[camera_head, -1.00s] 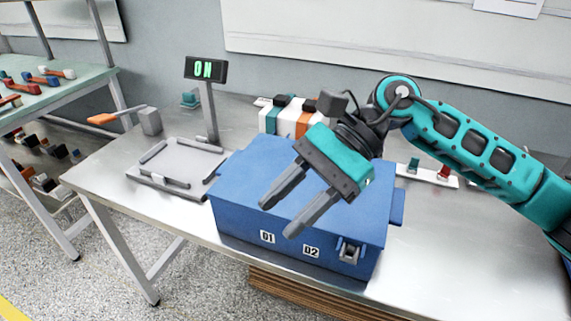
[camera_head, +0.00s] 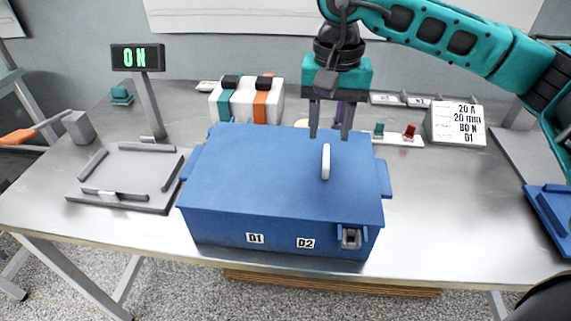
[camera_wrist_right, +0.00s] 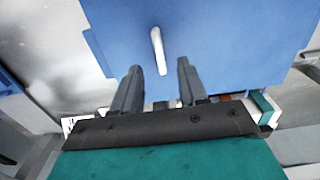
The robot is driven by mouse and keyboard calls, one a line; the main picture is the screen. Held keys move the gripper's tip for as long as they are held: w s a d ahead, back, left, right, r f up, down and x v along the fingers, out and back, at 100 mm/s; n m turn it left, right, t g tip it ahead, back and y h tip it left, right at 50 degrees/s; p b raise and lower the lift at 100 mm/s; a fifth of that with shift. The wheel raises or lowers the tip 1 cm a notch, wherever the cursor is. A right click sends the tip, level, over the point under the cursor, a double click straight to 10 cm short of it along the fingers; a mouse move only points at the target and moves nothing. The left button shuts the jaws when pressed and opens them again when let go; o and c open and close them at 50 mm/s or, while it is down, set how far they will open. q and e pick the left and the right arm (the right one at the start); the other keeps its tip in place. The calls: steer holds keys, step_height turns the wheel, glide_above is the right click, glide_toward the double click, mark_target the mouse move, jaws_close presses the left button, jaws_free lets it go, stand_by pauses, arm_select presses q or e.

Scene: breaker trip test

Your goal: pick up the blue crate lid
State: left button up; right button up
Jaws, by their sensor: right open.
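The blue crate lid (camera_head: 270,178) lies flat on the blue crate (camera_head: 215,228), whose front carries the labels D1 and D2. A light upright handle (camera_head: 326,160) stands on the lid, right of its middle. My right gripper (camera_head: 329,134) is open and empty, fingers pointing down, over or near the lid's back edge behind the handle. In the right wrist view the lid (camera_wrist_right: 215,45) fills the upper part, and the handle (camera_wrist_right: 158,50) shows beyond the two open fingers (camera_wrist_right: 160,75). A grey latch (camera_head: 350,238) is on the crate's front right. My left gripper is not in view.
Behind are striped devices (camera_head: 247,100), red and green switches (camera_head: 395,135) and a 20 A sign (camera_head: 457,124).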

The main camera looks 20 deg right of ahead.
mark_target(327, 155)
steer(key=shift+w+d+f, duration=0.1)
steer(key=shift+d+f, duration=0.05)
steer(key=shift+f, duration=1.6)
steer(key=shift+w+d+f, duration=0.1)
steer(key=shift+f, duration=1.6)
jaws_close()
